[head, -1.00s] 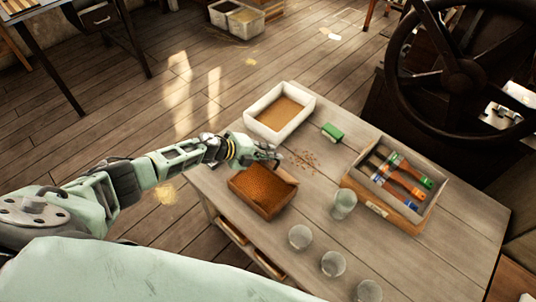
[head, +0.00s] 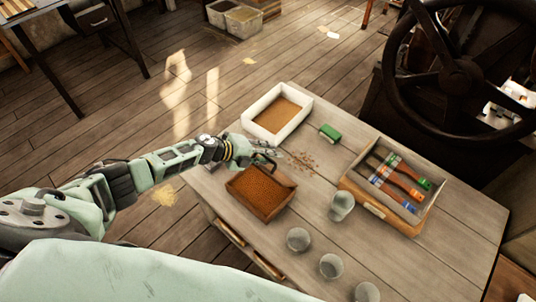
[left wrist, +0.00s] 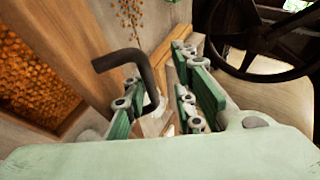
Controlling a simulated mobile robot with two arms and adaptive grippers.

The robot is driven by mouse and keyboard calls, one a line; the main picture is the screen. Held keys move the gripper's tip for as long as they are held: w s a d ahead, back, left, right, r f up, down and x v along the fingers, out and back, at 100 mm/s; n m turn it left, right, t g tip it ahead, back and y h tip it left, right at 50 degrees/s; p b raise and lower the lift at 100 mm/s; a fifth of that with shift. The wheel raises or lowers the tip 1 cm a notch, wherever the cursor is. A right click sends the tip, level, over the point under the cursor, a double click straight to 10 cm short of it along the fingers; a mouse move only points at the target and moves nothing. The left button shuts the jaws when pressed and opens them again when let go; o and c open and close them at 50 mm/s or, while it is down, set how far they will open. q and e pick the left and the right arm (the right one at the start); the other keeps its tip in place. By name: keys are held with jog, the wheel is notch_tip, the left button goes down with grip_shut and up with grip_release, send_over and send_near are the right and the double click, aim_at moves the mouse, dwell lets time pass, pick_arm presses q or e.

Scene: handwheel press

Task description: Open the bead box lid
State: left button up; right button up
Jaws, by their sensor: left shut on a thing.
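The bead box (head: 258,194) is a brown wooden box near the left edge of the table. Its top shows amber-brown beads, which also fill the left side of the left wrist view (left wrist: 35,70) behind a wooden edge. A dark bent handle (left wrist: 124,56) stands between my left fingers beside that edge. My left gripper (head: 266,161) is at the box's far side, shut on this handle; its green fingers (left wrist: 160,108) also show in the wrist view. I cannot tell how the handle joins the lid. My right gripper is not in view.
A white tray (head: 250,114) with brown filling and a green block (head: 330,132) stand behind. Loose beads (head: 302,161) lie on the table. A large handwheel (head: 462,72) stands at the back right.

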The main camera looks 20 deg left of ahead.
pick_arm(q)
jog(key=shift+w+a+r+p, duration=0.1)
jog(key=shift+a+r+p, duration=0.5)
jog(key=shift+r, duration=0.25)
jog(key=shift+w+a+r+p, duration=0.15)
jog(key=shift+a+r+p, duration=0.5)
jog(key=shift+r, duration=0.2)
jog(key=shift+w+a+r+p, duration=0.1)
jog(key=shift+a+r+p, duration=0.5)
jog(key=shift+r, duration=0.25)
jog(key=shift+s+a+r+p, duration=0.25)
jog(key=shift+s+r+p, duration=0.1)
jog(key=shift+s+r, duration=0.15)
jog(key=shift+s+a+r+p, duration=0.25)
jog(key=shift+s+r+p, duration=0.1)
jog(key=shift+s+r, duration=0.1)
jog(key=shift+f, duration=0.15)
jog(key=shift+w+d+f, duration=0.15)
